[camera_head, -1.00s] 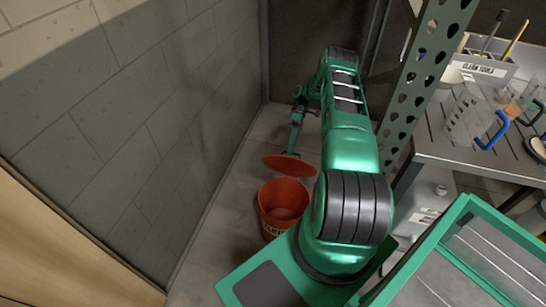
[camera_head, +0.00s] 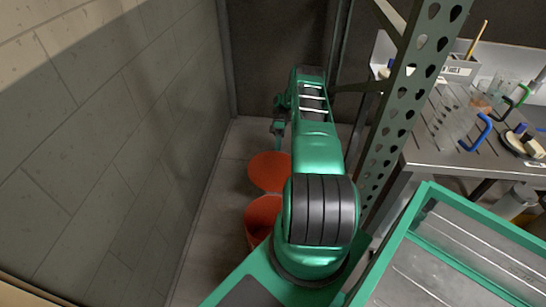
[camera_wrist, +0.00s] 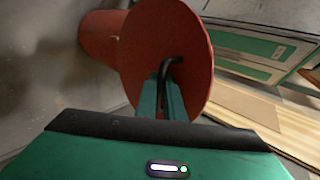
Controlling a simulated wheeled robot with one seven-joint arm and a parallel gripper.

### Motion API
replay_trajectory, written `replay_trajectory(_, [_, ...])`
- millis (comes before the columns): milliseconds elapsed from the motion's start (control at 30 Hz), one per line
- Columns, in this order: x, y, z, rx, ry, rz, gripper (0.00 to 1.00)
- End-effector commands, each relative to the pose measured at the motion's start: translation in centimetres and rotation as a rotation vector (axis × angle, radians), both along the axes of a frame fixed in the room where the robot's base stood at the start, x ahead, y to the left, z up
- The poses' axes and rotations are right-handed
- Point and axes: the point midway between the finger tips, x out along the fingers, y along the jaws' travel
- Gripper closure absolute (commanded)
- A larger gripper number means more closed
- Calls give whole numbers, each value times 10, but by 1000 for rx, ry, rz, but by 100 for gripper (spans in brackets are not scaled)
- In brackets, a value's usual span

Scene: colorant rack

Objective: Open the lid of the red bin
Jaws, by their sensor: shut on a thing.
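The red bin (camera_head: 262,222) stands on the floor left of my arm. Its upper opening shows in the head view, partly hidden by my arm. In the wrist view the bin (camera_wrist: 97,42) lies behind the lid. The round red lid (camera_head: 268,172) is raised and tilted up at the far side of the bin's opening; its lower edge is at or close to the rim. My gripper (camera_head: 278,150) is beyond the lid. In the wrist view my gripper (camera_wrist: 170,88) is shut on the lid's black handle (camera_wrist: 168,68), and the lid (camera_wrist: 193,40) faces me.
A block wall (camera_head: 120,150) runs close on the left. A green perforated post (camera_head: 405,95) and a metal workbench (camera_head: 470,155) with tools and beakers stand on the right. A dark panel closes the far end. Some floor (camera_head: 205,235) is free between wall and bin.

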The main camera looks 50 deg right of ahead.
Motion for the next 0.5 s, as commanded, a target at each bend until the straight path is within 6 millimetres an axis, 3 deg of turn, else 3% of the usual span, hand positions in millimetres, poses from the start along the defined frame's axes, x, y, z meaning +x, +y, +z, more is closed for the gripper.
replay_trajectory(167, [0,1,2,-3,6,8,100])
replay_trajectory(200, [1,2,2,-2,5,8,82])
replay_trajectory(267, [2,3,2,-3,4,10,73])
replay_trajectory(500, [5,6,2,-2,1,13,73])
